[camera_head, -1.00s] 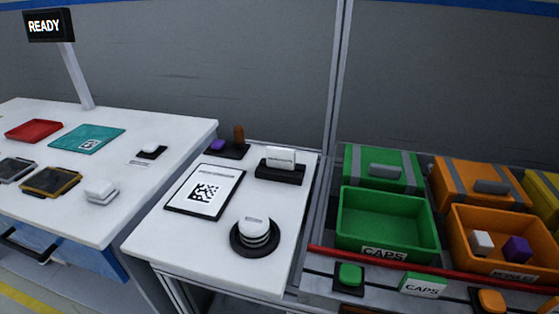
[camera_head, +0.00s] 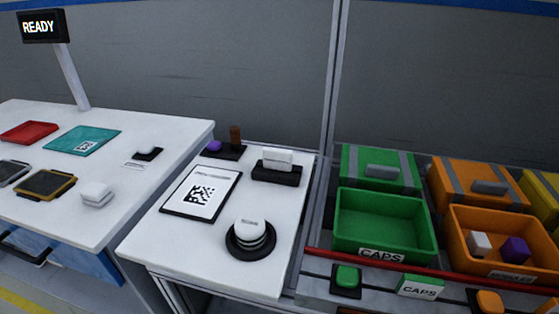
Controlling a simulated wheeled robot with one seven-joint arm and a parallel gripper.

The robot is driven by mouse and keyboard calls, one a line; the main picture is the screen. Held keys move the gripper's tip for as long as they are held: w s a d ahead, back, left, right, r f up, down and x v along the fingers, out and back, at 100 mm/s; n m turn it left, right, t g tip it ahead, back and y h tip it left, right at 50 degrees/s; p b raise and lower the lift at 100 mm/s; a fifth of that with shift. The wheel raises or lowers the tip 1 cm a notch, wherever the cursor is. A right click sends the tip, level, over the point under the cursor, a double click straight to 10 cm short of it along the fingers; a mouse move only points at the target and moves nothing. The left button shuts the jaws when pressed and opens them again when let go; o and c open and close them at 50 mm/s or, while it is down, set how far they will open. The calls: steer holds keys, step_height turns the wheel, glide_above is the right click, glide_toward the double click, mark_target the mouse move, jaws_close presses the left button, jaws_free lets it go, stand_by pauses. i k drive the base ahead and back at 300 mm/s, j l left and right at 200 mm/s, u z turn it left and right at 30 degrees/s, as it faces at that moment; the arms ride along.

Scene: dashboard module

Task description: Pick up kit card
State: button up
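Which thing is the kit card I cannot tell for sure. A white card with a black printed code lies on a dark-edged board (camera_head: 218,206) on the small middle table. A small blank-looking white card (camera_head: 278,157) stands upright in a black holder (camera_head: 276,174) behind it to the right. A flat teal piece with a white code label (camera_head: 75,138) lies on the left table. My gripper is not in view.
Green (camera_head: 385,225) and orange (camera_head: 502,240) bins stand right, behind a red rail. The left table holds several flat pieces.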

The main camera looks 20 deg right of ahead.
mark_target(276, 159)
steer(key=j+z, duration=0.4)
steer(key=j, duration=0.2)
steer(key=j+z, duration=0.4)
steer(key=j, duration=0.3)
steer(key=i, duration=0.05)
